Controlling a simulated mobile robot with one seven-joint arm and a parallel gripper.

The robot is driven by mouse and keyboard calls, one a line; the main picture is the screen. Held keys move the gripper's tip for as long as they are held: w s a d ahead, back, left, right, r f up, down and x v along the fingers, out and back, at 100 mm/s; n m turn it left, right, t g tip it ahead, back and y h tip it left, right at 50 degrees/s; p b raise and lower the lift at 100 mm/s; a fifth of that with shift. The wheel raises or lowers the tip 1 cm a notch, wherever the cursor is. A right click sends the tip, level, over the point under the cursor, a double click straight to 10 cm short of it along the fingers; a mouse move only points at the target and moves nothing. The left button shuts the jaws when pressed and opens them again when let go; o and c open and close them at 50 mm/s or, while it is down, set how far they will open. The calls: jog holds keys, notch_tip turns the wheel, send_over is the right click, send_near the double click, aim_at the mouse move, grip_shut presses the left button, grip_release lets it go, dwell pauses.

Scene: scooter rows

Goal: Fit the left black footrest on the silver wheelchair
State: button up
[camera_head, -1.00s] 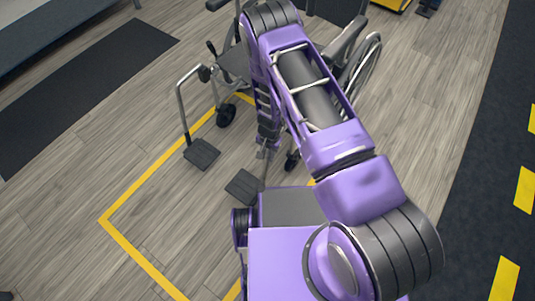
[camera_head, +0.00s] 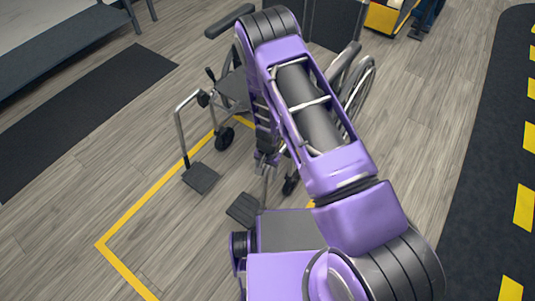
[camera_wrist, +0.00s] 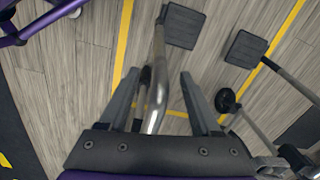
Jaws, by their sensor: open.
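The silver wheelchair (camera_head: 229,92) stands behind my arm in the head view and is partly hidden by it. One black footrest has its plate (camera_head: 243,208) low in front of the chair; its plate (camera_wrist: 183,26) and silver tube (camera_wrist: 157,85) show in the wrist view. My gripper (camera_wrist: 158,85) is open, with its fingers on either side of this tube; I cannot tell if they touch it. In the head view my gripper (camera_head: 266,163) is partly hidden under the arm. The other footrest's plate (camera_head: 200,178) is to the left, on its own tube; it also shows in the wrist view (camera_wrist: 245,49).
Yellow floor tape (camera_head: 140,212) runs around the chair area. A dark mat (camera_head: 90,110) and a grey bench (camera_head: 60,45) are at the left. A yellow cart (camera_head: 385,18) stands at the back. The floor at the left front is clear.

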notch_tip(320, 180, up, 12)
jog(key=p, duration=0.2)
jog(key=shift+d+r, duration=0.15)
jog(key=shift+d, duration=0.1)
